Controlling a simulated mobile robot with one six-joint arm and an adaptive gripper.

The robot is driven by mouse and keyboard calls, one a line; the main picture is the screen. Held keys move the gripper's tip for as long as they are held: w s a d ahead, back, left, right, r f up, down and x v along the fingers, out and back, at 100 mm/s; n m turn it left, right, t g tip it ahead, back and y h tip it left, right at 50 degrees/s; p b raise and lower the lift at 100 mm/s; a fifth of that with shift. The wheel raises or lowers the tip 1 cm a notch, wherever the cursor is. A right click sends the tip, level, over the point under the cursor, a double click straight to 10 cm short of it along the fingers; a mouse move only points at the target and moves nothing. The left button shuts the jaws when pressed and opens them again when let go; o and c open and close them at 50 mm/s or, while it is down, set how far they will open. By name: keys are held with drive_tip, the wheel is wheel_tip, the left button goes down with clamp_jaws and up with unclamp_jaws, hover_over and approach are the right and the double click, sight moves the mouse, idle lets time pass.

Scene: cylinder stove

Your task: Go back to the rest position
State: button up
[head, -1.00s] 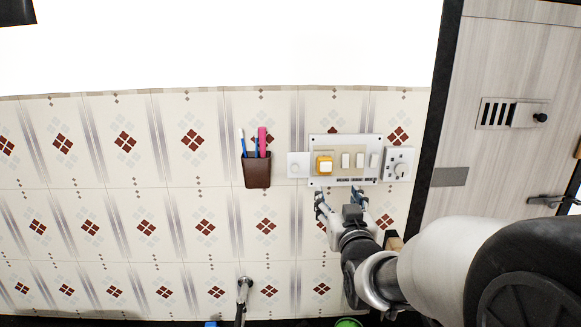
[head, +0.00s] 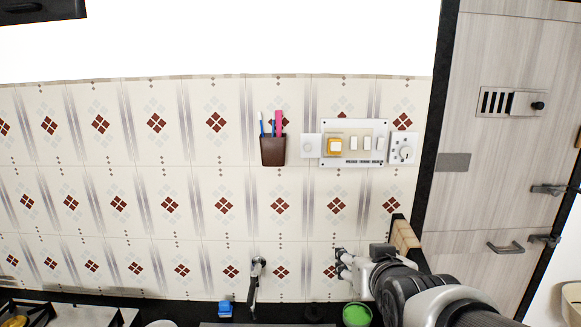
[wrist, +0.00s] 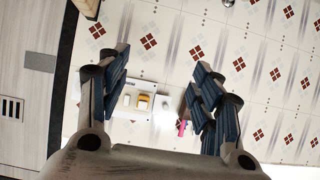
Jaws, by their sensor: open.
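My gripper (head: 343,264) is in front of the tiled wall in the head view, below the switch panel and apart from it. In the wrist view its two dark-padded fingers (wrist: 158,95) stand wide apart with nothing between them but the view of the wall. The white switch panel (head: 354,159) with a yellow-framed switch (head: 334,146) is on the wall; it also shows between the fingers in the wrist view (wrist: 132,112), farther off. My arm reaches in from the lower right of the head view.
A brown holder (head: 272,151) with brushes hangs left of the panel. Along the bottom are a faucet (head: 255,285), a blue item (head: 225,308), a green bowl (head: 357,315) and a stove (head: 70,315). A wooden block (head: 405,237) stands behind my arm. A door (head: 500,130) is at the right.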

drive_tip(key=s+f+g+b, duration=0.4)
drive_tip(key=s+f, duration=0.4)
drive_tip(key=s, duration=0.5)
drive_tip(key=s+f+g+b, duration=0.4)
drive_tip(key=s+f, duration=0.5)
drive_tip(key=s, duration=0.3)
drive_tip(key=shift+s+f+b, duration=0.3)
drive_tip(key=shift+s+b, duration=0.1)
drive_tip(key=shift+b, duration=0.05)
drive_tip(key=shift+c, duration=0.3)
